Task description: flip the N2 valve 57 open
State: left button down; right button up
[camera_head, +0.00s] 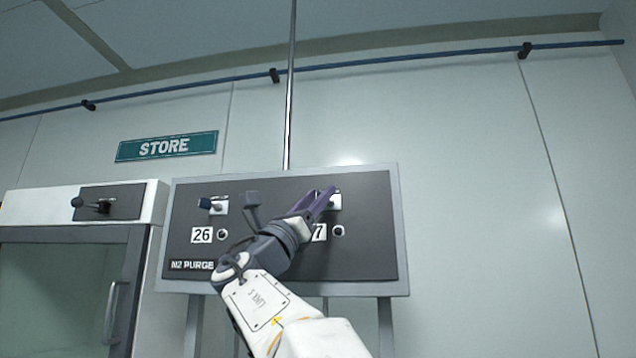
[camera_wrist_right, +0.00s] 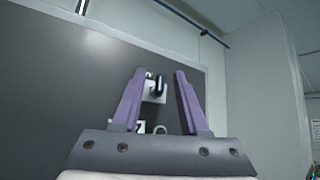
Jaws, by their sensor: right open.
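The N2 valve 57 (camera_head: 337,202) is on the right of the dark N2 PURGE panel (camera_head: 365,255), on a small white plate. Its label (camera_head: 320,233) is partly covered, so only the 7 shows. My right gripper (camera_head: 325,193) is open in front of it and hides most of the valve in the head view. Whether the fingers reach around the handle cannot be told. My left gripper is not in view.
A glass-fronted cabinet (camera_head: 62,290) with a black latch stands left of the panel. A STORE sign (camera_head: 166,146) hangs above. The wall right of the panel is clear.

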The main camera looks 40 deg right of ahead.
jog(key=shift+d+r, duration=0.2)
jog(key=shift+d, duration=0.05)
grip_shut()
jog(key=shift+t, duration=0.3)
